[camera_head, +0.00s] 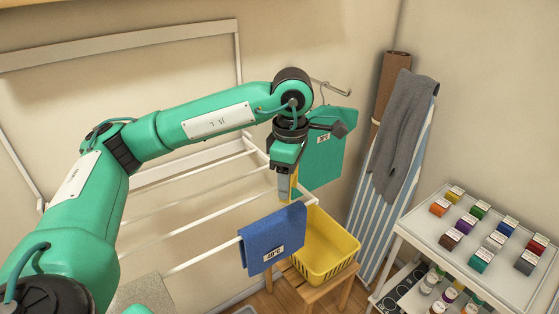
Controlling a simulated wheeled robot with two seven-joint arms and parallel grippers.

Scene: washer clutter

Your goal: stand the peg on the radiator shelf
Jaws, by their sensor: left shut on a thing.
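My left gripper (286,192) points down above the near right end of the white drying rack (196,219). It is shut on a small yellow-orange piece (294,183), which looks like the peg. The gripper's fingers cover most of the piece, so its full shape and lower end are hard to make out. The radiator shelf cannot be told for certain in this view. My right gripper is not in view.
A blue cloth (273,240) hangs over the rack's front bar, and a green cloth (322,158) hangs behind the gripper. A yellow basket (328,248) stands on a wooden stool (303,290). A white trolley (480,228) with small coloured blocks is at right, near an ironing board (367,232).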

